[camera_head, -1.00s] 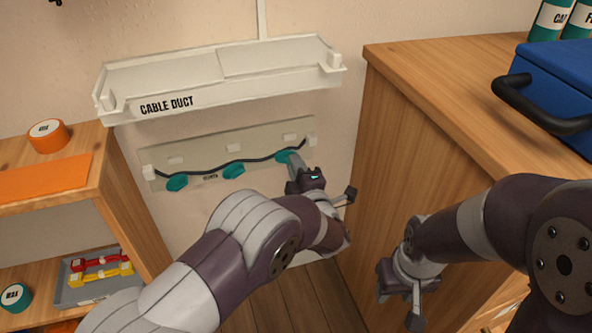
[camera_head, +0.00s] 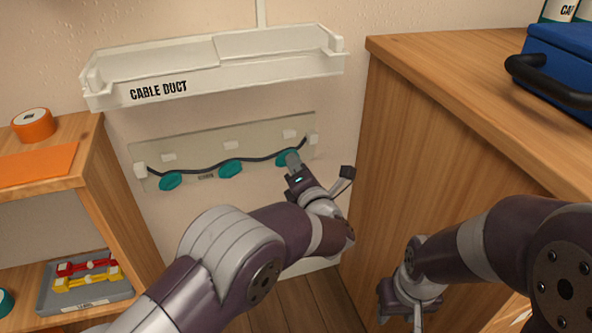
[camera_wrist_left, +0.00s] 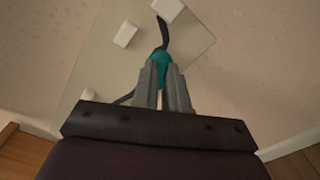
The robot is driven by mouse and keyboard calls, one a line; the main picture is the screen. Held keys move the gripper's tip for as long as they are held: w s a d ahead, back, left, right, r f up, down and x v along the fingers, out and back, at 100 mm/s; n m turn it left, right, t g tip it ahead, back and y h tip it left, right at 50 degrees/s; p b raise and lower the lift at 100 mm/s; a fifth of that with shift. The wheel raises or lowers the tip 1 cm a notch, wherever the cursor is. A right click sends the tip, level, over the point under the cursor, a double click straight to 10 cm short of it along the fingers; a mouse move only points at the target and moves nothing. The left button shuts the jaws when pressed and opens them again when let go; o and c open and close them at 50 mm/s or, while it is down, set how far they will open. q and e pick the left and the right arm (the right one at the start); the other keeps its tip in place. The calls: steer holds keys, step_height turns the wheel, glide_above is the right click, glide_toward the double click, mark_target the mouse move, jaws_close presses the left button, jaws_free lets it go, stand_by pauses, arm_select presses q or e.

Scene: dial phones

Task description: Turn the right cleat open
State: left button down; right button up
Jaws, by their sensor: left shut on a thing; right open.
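The right cleat (camera_head: 286,157) is a teal piece at the right end of the grey wall plate (camera_head: 215,144). A dark cable (camera_head: 205,168) runs along the plate past it. My left gripper (camera_head: 293,161) is at this cleat. In the left wrist view its two grey fingers (camera_wrist_left: 163,85) are shut on the teal cleat (camera_wrist_left: 160,58), and they hide its lower part. Two more teal cleats, the middle one (camera_head: 230,168) and the left one (camera_head: 170,181), sit along the cable. My right gripper (camera_head: 402,310) is low at the right, open and away from the plate.
The white cable duct (camera_head: 215,72) is above the plate. A wooden cabinet (camera_head: 430,120) stands close on the right, with a blue box (camera_head: 560,70) on top. A wooden shelf (camera_head: 95,170) with an orange roll (camera_head: 33,124) is on the left.

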arm_select(q)
steer(key=shift+f, duration=0.15)
arm_select(e)
steer(key=shift+f, duration=0.2)
arm_select(q)
steer(key=c, duration=1.2)
jaws_free()
steer(key=shift+o, duration=0.2)
